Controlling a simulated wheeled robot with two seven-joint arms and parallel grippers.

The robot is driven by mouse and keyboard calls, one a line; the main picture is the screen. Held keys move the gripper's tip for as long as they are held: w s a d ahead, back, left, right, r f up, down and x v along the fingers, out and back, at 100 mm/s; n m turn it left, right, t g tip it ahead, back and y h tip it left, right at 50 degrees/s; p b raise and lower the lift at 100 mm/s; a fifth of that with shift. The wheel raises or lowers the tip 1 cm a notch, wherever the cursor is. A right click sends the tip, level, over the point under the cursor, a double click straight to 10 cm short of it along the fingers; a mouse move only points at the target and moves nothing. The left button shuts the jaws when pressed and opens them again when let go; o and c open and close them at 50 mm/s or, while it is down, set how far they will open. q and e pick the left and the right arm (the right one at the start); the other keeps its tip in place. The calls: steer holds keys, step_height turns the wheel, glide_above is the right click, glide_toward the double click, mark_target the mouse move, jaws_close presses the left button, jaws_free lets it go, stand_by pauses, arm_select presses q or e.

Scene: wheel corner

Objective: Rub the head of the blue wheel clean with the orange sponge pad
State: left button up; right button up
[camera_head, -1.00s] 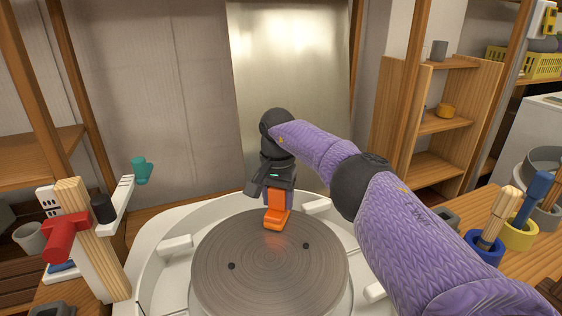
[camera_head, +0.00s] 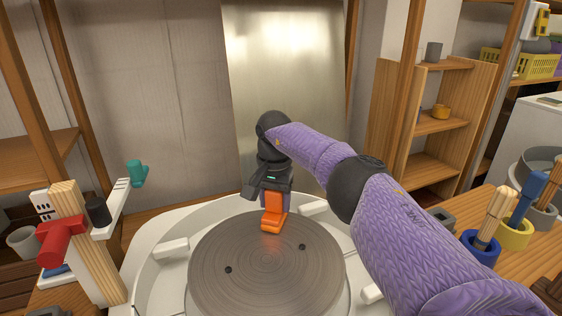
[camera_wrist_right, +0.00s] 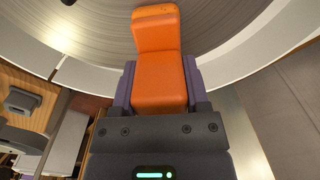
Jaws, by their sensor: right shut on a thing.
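The wheel head (camera_head: 265,268) is a round grey-brown disc with ring marks and two dark holes, set in a white basin (camera_head: 150,262). It also shows in the right wrist view (camera_wrist_right: 100,20). My right gripper (camera_head: 273,205) is shut on the orange sponge pad (camera_head: 273,222), at the far edge of the wheel head. The pad, L-shaped, also shows between the fingers in the right wrist view (camera_wrist_right: 158,75). Its foot appears at the disc's surface; I cannot tell whether it touches. No blue shows on the wheel. My left gripper is not in view.
A wooden post with a red clamp (camera_head: 62,240) and a teal knob (camera_head: 137,172) stands at the left. A blue pot (camera_head: 480,248) with wooden-handled tools and a yellow pot (camera_head: 514,236) stand at the right. A metal sheet (camera_head: 285,70) stands behind the basin.

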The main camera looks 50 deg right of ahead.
stand_by(0.3)
steer(key=shift+s+d+f+b, duration=0.1)
steer(key=shift+s+d+b, duration=0.3)
steer(key=shift+d, duration=0.3)
steer(key=shift+w+a+p, duration=0.3)
steer(key=shift+w+a, duration=0.1)
steer(key=shift+a, duration=0.3)
steer(key=shift+r, duration=0.8)
